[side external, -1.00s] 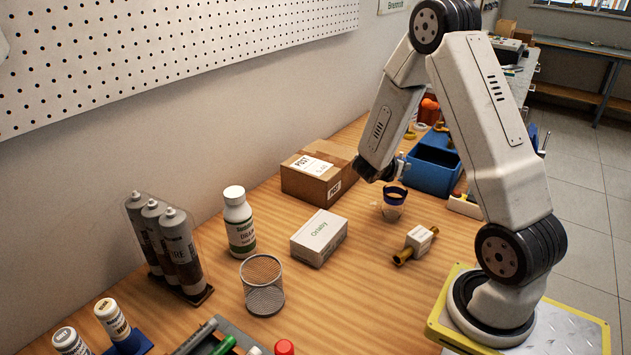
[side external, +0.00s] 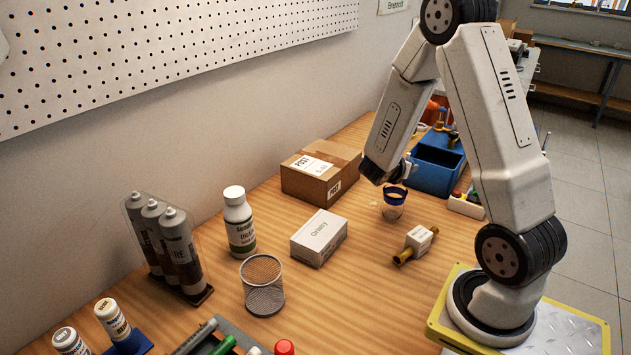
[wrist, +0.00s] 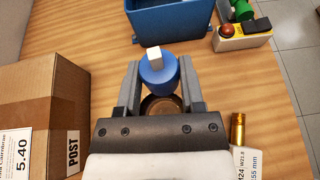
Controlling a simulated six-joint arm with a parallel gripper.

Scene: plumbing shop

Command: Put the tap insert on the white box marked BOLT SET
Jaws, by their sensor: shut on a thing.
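My gripper (wrist: 160,82) is shut on a blue round piece with a white square stem, the tap insert (wrist: 157,68). I cannot read BOLT SET on any box.
A brown POST carton (side external: 322,172) stands left of my gripper. A blue bin (side external: 436,172) is behind it. A brass fitting with a white tag (side external: 416,243) lies at the front right. A white bottle (side external: 239,222) and wire mesh cup (side external: 263,290) stand left of the white box.

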